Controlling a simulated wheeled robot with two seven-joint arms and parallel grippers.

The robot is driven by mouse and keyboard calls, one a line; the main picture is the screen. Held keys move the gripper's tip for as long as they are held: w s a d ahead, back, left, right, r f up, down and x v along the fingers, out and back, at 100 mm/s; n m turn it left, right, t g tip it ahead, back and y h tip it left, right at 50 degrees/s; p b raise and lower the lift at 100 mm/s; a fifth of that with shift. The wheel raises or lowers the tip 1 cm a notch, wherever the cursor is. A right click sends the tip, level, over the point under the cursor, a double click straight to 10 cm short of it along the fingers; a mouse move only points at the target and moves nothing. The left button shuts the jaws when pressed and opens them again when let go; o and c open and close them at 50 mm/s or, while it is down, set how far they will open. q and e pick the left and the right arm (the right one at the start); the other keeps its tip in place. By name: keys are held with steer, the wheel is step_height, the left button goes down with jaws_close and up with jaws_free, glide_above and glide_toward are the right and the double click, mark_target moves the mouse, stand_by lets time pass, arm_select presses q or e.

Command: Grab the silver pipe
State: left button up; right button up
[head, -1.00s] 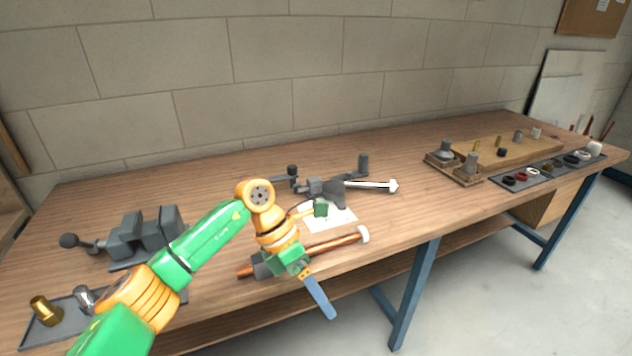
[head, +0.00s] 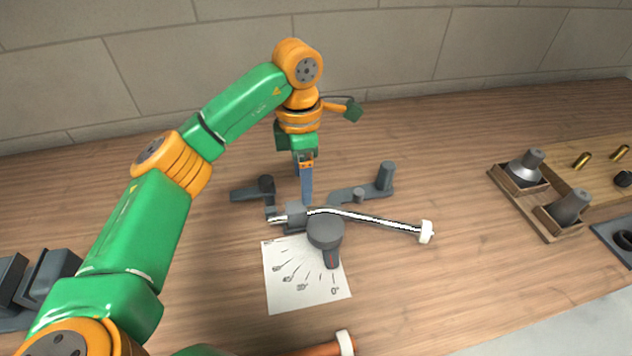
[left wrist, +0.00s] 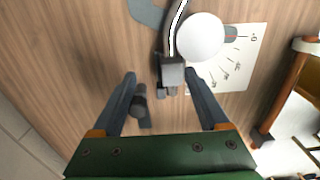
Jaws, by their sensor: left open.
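The silver pipe (head: 372,218) lies in a grey pipe bender (head: 325,232) on the bench, running past its round former, with a white cap at its right end. In the left wrist view the pipe (left wrist: 177,28) curves beside the former and enters a small grey block (left wrist: 172,72). My left gripper (head: 306,202) points down over the bender's left part, near the pipe's left end. Its fingers (left wrist: 161,76) are apart, with the block between and beyond their tips. I cannot tell whether they touch the pipe. My right gripper is not in view.
An angle sheet (head: 295,285) lies in front of the bender. A copper pipe (head: 322,350) with a white cap is at the front edge. Wooden holders (head: 540,205) stand to the right, a grey vise (head: 40,275) to the left.

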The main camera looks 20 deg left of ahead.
mark_target(295, 206)
arm_select(q)
steer(key=s+f, duration=0.3)
steer(key=shift+a+p, duration=0.15)
steer(key=shift+p, duration=0.15)
step_height(295, 206, down, 3)
steer(key=shift+s+a+r, duration=0.1)
steer(key=shift+a+r, duration=0.05)
steer(key=shift+w+f, duration=0.25)
steer(key=shift+f, duration=0.05)
steer(key=shift+w, duration=0.1)
steer(key=shift+c, duration=0.4)
jaws_close()
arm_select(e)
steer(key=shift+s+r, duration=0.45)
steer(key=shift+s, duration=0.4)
